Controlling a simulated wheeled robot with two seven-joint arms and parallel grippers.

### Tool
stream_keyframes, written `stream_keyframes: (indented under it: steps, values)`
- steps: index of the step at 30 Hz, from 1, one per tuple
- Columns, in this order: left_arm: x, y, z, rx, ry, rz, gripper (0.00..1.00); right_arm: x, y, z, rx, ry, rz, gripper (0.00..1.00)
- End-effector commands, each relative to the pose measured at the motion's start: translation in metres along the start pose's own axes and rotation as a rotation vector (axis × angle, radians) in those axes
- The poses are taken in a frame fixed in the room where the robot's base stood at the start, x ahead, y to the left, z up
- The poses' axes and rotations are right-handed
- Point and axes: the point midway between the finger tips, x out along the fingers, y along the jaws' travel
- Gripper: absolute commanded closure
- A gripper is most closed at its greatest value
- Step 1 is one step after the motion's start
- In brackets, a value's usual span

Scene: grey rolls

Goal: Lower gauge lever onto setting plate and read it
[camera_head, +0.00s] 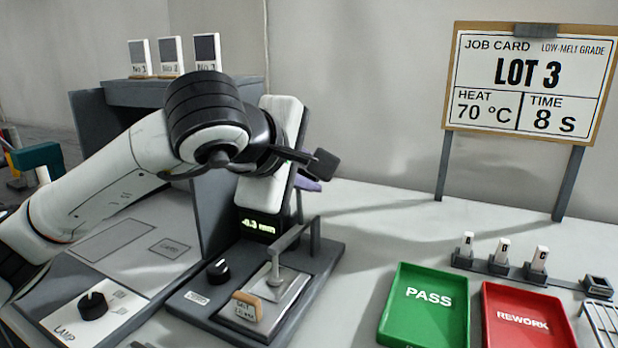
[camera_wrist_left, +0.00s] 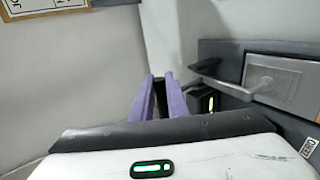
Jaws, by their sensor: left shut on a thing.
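The grey gauge lever (camera_head: 293,236) stands over the setting plate (camera_head: 290,292) on the gauge base. Its round foot appears down on the plate, though exact contact is too small to tell. The gauge display (camera_head: 258,224) shows green digits that look like -0.3 mm. The lever (camera_wrist_left: 252,88) and plate (camera_wrist_left: 285,75) show at right there. My right gripper is out of view.
A black zero knob (camera_head: 218,270) sits on the base. Green PASS (camera_head: 432,312) and red REWORK (camera_head: 525,325) trays lie at right, before a rack of labelled pieces (camera_head: 503,255). The LOT 3 job card (camera_head: 528,78) stands behind. A lamp panel (camera_head: 95,305) is at left.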

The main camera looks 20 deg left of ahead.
Motion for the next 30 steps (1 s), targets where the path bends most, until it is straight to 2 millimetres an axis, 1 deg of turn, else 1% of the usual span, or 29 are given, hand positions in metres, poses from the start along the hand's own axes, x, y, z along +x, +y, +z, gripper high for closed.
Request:
stream_keyframes:
  steps: [1, 6, 7, 9, 10, 17, 20, 23, 26, 30]
  values:
    - [0.001, -0.003, 0.001, 0.002, -0.001, -0.010, 1.00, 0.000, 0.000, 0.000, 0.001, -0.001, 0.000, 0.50]
    - [0.001, -0.004, 0.001, 0.002, -0.001, -0.011, 1.00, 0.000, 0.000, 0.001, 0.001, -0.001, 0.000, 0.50]
    - [0.002, -0.004, 0.001, 0.002, -0.001, -0.011, 0.81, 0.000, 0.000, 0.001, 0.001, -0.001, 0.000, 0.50]
    - [0.002, -0.004, 0.001, 0.002, -0.001, -0.010, 0.70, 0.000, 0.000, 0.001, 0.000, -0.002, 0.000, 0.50]
    - [0.001, -0.004, 0.001, 0.002, -0.001, -0.010, 0.68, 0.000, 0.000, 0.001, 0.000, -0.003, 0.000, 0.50]
    - [0.001, -0.002, 0.000, 0.001, -0.001, -0.005, 0.68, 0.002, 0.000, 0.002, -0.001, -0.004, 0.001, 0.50]
    - [-0.003, -0.001, 0.000, 0.001, -0.001, -0.003, 0.68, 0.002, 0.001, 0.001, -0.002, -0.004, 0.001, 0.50]
    - [-0.014, 0.000, 0.001, 0.002, -0.002, -0.001, 0.68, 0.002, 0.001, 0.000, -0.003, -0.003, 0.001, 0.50]
    - [-0.032, 0.000, 0.000, 0.003, -0.001, -0.001, 0.68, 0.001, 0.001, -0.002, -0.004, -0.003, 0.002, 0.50]
    - [-0.061, 0.001, 0.001, 0.003, -0.001, -0.001, 0.68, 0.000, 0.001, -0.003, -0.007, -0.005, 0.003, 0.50]
